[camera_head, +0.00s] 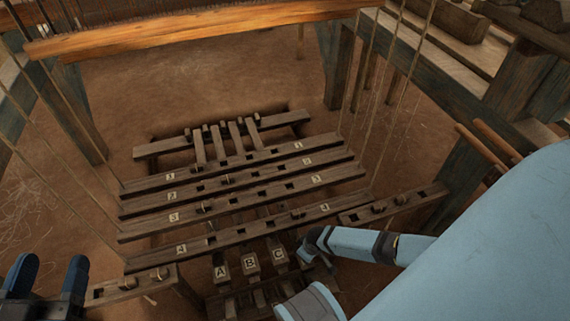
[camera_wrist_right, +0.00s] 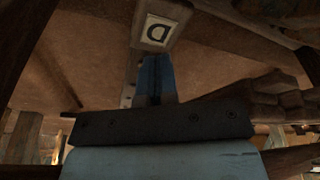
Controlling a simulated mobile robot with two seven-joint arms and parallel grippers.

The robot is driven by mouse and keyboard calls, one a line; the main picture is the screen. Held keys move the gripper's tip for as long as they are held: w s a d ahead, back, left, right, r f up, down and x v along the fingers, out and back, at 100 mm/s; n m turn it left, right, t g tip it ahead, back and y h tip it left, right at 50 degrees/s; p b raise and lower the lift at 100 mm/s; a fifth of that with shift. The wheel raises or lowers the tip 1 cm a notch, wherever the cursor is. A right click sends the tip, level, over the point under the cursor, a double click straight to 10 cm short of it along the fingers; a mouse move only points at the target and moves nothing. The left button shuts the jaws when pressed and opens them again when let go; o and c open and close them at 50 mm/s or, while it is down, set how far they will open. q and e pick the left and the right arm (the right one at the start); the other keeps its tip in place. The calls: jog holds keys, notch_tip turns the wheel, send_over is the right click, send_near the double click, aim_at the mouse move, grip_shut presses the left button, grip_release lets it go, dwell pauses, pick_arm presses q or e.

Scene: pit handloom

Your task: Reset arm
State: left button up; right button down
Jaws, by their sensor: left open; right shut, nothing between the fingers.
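My left gripper (camera_head: 48,277) is at the lower left corner of the head view. Its two blue fingers stand apart with nothing between them. My right arm comes in from the right in the head view and reaches down beside the treadles; its fingers cannot be made out there. In the right wrist view my right gripper (camera_wrist_right: 155,78) has its blue fingers together and empty. Their tips are close to a wooden treadle end marked D (camera_wrist_right: 157,30); whether they touch it I cannot tell. That treadle is hidden in the head view.
Treadles A (camera_head: 221,271), B (camera_head: 250,262) and C (camera_head: 279,256) lie left of my right arm. Several numbered wooden bars (camera_head: 240,178) hang above them on cords. A thick wooden beam (camera_head: 200,27) crosses the top. Bare earth floor (camera_head: 230,85) shows behind the bars.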

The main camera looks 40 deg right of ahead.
jog(key=shift+r, duration=0.35)
